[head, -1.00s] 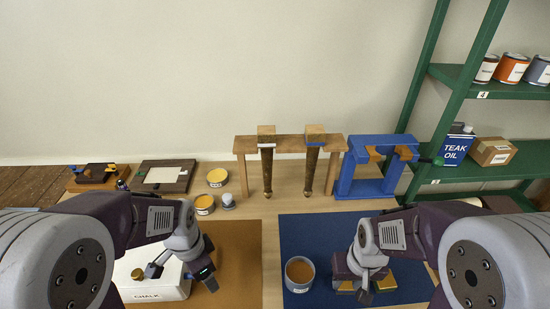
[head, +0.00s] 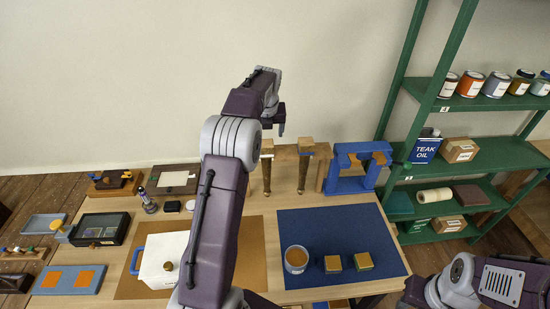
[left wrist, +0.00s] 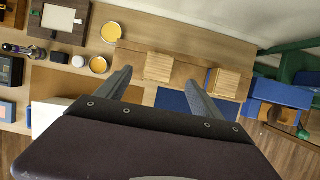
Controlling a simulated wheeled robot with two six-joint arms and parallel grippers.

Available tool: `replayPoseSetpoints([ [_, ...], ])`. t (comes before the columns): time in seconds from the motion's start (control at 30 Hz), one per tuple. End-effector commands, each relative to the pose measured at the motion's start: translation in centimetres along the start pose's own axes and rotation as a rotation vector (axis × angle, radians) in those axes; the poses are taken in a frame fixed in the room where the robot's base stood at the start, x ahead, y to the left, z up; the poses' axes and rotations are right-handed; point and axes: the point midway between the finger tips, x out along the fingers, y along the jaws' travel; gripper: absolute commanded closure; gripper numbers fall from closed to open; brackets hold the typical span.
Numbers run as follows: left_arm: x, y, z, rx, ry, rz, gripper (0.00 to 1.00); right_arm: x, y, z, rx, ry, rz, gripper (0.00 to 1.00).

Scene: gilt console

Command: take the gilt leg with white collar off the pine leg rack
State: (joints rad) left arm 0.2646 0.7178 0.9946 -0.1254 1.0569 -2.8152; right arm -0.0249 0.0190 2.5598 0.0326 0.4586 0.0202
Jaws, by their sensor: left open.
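The pine leg rack (head: 322,172) stands at the back of the table with two gilt legs hanging in it, each with a pale wooden block on top. The right leg (head: 304,174) has a bluish collar. In the left wrist view the left leg's block (left wrist: 159,67) and the right leg's block (left wrist: 231,83) show. My left gripper (head: 275,122) is open and empty, above the rack near the left leg. My right gripper is out of view.
A blue stand (head: 345,184) is right of the rack. The blue mat (head: 345,228) holds a can (head: 296,260) and two small blocks. A white chalk box (head: 160,262) is at front left. Green shelves (head: 440,110) stand at right.

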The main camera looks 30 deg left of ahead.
Motion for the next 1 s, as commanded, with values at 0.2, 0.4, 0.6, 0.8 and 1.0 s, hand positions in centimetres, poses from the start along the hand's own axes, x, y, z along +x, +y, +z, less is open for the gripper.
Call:
replayPoseSetpoints([
  [0.2,2.4,0.0,-0.1,0.0,0.002,0.0,0.24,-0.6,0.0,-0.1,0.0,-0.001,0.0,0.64],
  [0.4,3.9,-0.1,-0.1,0.0,-0.002,-0.002,0.24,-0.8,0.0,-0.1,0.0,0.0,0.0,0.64],
  [0.6,6.3,0.3,-0.3,-0.001,0.004,0.0,0.24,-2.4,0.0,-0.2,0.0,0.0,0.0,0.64],
  [0.8,8.9,0.3,-0.3,-0.001,-0.001,-0.002,0.24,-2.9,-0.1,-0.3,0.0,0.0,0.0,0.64],
  [1.0,9.1,0.2,-0.4,-0.001,-0.002,-0.002,0.24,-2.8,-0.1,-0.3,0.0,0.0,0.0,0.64],
])
